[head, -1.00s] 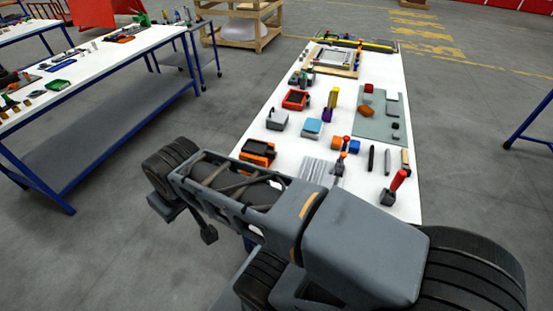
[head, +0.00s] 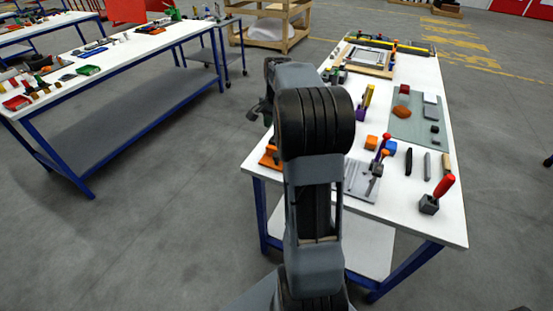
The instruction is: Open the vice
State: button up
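I cannot pick out the vice with certainty. A grey ribbed plate (head: 359,181) with an upright fitting (head: 378,163) stands at the near part of the white table (head: 412,205). A small dark and green device (head: 338,76) stands at the table's far left edge, too small to make out. My gripper (head: 256,112) shows only as a dark part left of my raised arm, by the table's left edge. Its fingers are too small and partly hidden to tell open from shut. My arm covers much of the table's left side.
An orange block (head: 371,142), a red-handled tool on a dark block (head: 438,196) and several dark bars (head: 427,165) lie at the near right. A grey-green mat (head: 417,121) lies behind them. Another workbench (head: 133,58) stands left, with open floor between.

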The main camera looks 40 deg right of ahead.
jog(key=f, duration=0.9)
jog(key=d+f+p, duration=0.1)
jog(key=f, duration=0.4)
jog(key=shift+w+f, duration=0.35)
jog(key=shift+w, duration=0.05)
jog(key=shift+c, duration=0.3)
jog(key=c, duration=0.6)
jog(key=n+b, duration=0.1)
jog(key=n, duration=0.3)
jog(key=o, duration=0.7)
jog(key=shift+c, duration=0.2)
jog(key=shift+r, duration=0.1)
notch_tip(320, 180, up, 8)
jog(key=p, duration=0.5)
jog(key=shift+s+d, duration=0.1)
jog(key=shift+s, duration=0.05)
